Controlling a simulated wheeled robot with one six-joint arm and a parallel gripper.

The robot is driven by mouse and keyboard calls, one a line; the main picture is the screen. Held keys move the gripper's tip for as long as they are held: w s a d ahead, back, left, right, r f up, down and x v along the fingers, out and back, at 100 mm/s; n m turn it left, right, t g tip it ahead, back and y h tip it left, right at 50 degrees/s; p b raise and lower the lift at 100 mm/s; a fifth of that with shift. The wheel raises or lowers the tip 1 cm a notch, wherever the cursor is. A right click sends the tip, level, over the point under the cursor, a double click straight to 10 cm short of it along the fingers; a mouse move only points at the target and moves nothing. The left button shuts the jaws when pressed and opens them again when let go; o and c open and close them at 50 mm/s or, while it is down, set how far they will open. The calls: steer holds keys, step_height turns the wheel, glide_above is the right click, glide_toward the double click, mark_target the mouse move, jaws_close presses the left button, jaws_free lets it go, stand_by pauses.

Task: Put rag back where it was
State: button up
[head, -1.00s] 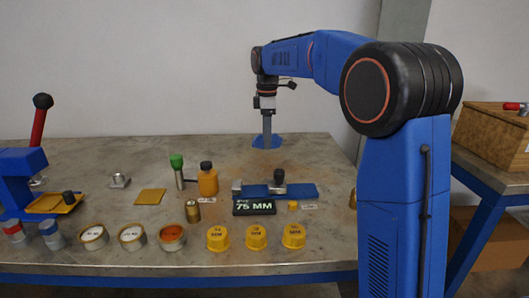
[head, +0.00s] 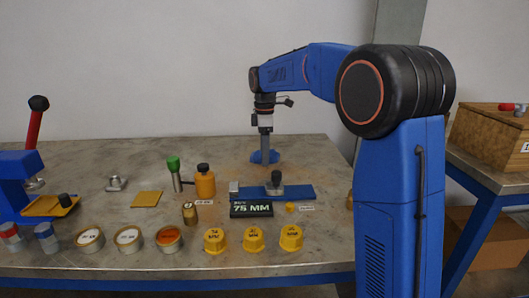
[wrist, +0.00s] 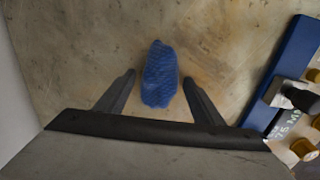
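The rag (head: 264,157) is a crumpled blue cloth at the far side of the workbench, right below my gripper (head: 265,148) in the head view. In the wrist view the rag (wrist: 160,75) lies lengthwise between the two dark fingers of my gripper (wrist: 159,76). The fingers are apart, and narrow strips of bench show between each finger and the rag. I cannot tell whether the rag's underside rests fully on the bench.
A blue fixture bar (head: 298,192) and the 75 MM display (head: 251,209) stand nearer. An orange bottle (head: 205,183) and a green-capped tube (head: 174,172) are to the left. Several yellow caps (head: 253,239) line the front.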

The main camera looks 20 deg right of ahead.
steer(key=shift+r, duration=0.1)
step_height(320, 180, up, 12)
stand_by(0.8)
steer(key=shift+s, duration=0.1)
